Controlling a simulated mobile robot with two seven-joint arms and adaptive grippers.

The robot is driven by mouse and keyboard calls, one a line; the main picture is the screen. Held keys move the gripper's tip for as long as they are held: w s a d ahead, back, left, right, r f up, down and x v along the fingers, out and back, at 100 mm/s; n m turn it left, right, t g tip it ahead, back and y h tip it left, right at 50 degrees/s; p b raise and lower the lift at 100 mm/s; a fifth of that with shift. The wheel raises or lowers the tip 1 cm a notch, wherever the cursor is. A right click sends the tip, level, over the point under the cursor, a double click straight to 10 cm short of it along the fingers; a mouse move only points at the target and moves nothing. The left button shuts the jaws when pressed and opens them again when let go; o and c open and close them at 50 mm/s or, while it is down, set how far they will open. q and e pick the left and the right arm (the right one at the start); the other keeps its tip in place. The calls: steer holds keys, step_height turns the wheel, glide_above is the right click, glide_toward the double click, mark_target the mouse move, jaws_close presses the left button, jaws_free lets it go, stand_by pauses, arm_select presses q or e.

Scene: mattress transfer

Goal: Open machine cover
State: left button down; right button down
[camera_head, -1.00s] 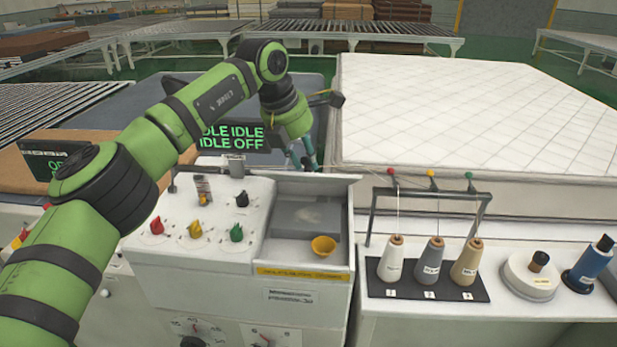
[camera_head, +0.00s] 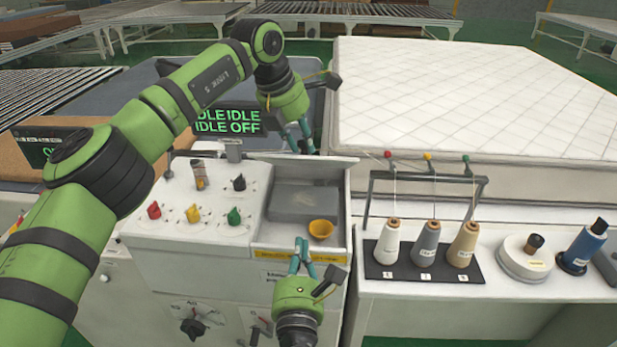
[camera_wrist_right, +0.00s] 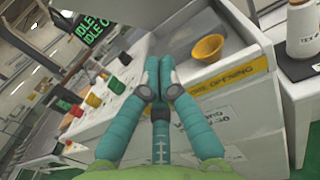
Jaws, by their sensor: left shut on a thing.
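The machine (camera_head: 200,255) is a white cabinet with an open compartment (camera_head: 262,238) at its top right. A grey block (camera_head: 300,203) and a small yellow cup (camera_head: 321,229) are inside. A thin white panel, seemingly the cover (camera_head: 335,165), stands along the compartment's back edge. My left gripper (camera_head: 306,148) is shut at that panel's top edge; the exact contact is hard to see. My right gripper (camera_head: 303,247) is at the compartment's front edge, below the cup. In the right wrist view its fingers (camera_wrist_right: 160,64) are together, with nothing visible between them.
Red, yellow and green knobs (camera_head: 193,213) are left of the compartment, below a status screen (camera_head: 228,120). Thread cones (camera_head: 428,246) on a black mat and a wire stand are to the right. A white mattress (camera_head: 480,95) lies behind. My left arm crosses over the machine's left side.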

arm_select(q)
steer(key=shift+f, duration=0.3)
arm_select(e)
steer(key=w+r+t+h, duration=0.1)
steer(key=w+r, duration=0.7)
steer(key=w, duration=0.3)
steer(key=shift+w+d+r, duration=0.15)
steer(key=shift+w+d, duration=0.1)
steer(key=shift+w, duration=0.1)
